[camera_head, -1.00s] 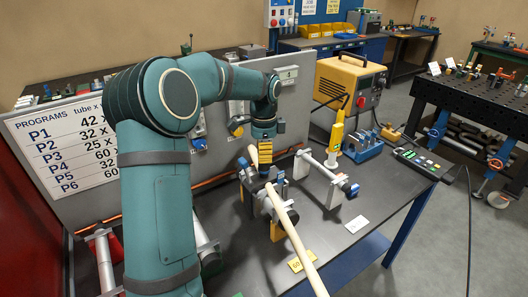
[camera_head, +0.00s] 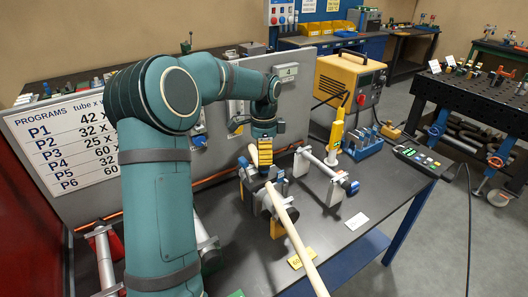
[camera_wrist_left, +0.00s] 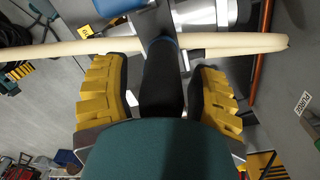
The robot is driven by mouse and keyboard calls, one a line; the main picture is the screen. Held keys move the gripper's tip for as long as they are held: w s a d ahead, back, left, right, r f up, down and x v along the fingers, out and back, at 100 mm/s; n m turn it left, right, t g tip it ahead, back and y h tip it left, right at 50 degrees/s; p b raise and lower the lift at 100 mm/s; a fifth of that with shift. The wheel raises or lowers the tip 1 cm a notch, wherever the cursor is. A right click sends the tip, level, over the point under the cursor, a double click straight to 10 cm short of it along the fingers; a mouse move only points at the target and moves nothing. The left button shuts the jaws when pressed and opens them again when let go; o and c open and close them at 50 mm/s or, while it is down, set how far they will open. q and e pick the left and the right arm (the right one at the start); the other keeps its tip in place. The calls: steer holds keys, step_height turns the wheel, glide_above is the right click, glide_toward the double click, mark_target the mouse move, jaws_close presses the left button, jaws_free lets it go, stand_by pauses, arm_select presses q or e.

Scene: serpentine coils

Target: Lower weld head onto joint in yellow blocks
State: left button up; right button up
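My left gripper (camera_head: 264,158) has yellow ridged finger pads and points down over the pale tube (camera_head: 289,229). In the left wrist view the gripper (camera_wrist_left: 163,85) is open, its fingers apart on either side of a black handle (camera_wrist_left: 162,75). The handle has a blue ring at its far end, and narrow gaps show beside it. It looks like the weld head's handle, standing at the tube (camera_wrist_left: 70,48). Grey metal fixture parts and a yellowish block (camera_head: 277,228) are below the tube. The joint is hidden by the gripper and fixture. My right gripper is out of view.
A second clamp stand with a grey bar (camera_head: 325,167) stands to the right. Behind it are a yellow upright tool (camera_head: 337,130), a yellow power unit (camera_head: 350,82) and a pendant (camera_head: 421,160). The programs panel (camera_head: 70,140) stands at the back left.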

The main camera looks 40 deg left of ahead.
arm_select(q)
step_height(320, 180, up, 12)
steer(key=shift+w+a+r, duration=0.1)
steer(key=shift+w+r, duration=0.05)
stand_by(0.3)
